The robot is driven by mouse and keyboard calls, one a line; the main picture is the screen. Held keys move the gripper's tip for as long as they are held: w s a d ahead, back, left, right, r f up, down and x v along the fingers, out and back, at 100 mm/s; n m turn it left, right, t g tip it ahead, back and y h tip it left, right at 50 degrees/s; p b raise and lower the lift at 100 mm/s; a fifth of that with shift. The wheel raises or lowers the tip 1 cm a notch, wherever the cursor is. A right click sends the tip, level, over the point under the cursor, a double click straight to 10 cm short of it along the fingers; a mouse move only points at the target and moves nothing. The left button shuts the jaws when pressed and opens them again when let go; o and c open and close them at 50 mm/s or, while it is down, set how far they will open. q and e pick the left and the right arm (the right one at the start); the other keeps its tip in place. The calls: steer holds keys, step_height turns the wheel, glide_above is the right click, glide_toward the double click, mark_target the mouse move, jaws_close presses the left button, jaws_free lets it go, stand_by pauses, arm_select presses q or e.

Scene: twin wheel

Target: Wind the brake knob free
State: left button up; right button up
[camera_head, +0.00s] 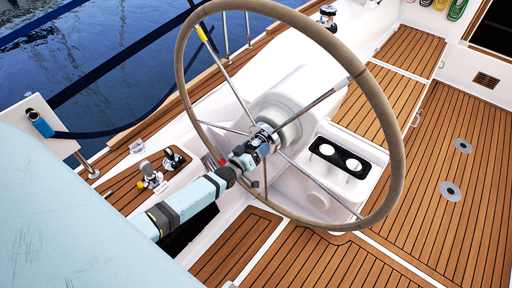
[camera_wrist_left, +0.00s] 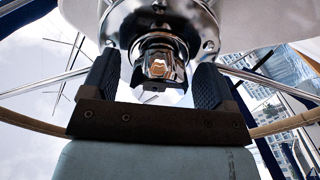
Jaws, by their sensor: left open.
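The wheel (camera_head: 392,112) is large, with a tan rim and metal spokes meeting at a chrome hub (camera_head: 268,128). In the left wrist view the chrome brake knob (camera_wrist_left: 160,58) sticks out from the middle of the shiny hub (camera_wrist_left: 122,22). My left gripper (camera_head: 262,140) is at the hub in the head view, and hides most of the knob there. In the left wrist view the left gripper (camera_wrist_left: 154,80) is open, with one dark ridged finger on each side of the knob. A gap shows on both sides of it. My right gripper is in neither view.
The white pedestal (camera_head: 305,95) stands behind the wheel, with a dark cup holder panel (camera_head: 340,157) to its right. Winches (camera_head: 150,175) are on the left. My left forearm passes beside the lower left rim. Teak deck (camera_head: 470,120) lies open at right.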

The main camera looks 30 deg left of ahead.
arm_select(q)
steer(key=s+a, duration=0.1)
steer(key=s, duration=1.2)
steer(key=shift+s, duration=0.25)
steer(key=s+d+r+m+g+p, duration=0.3)
steer(key=s+d, duration=0.3)
steer(key=d, duration=0.3)
steer(key=s+d+r+m+g+h+p, duration=0.1)
steer(key=s+d+r+m+g+p, duration=0.3)
steer(key=s+d, duration=0.3)
steer(key=shift+s+d+r+m+h+p, duration=0.15)
steer(key=shift+d+r+m+h+p, duration=0.25)
steer(key=shift+d+r+p, duration=0.45)
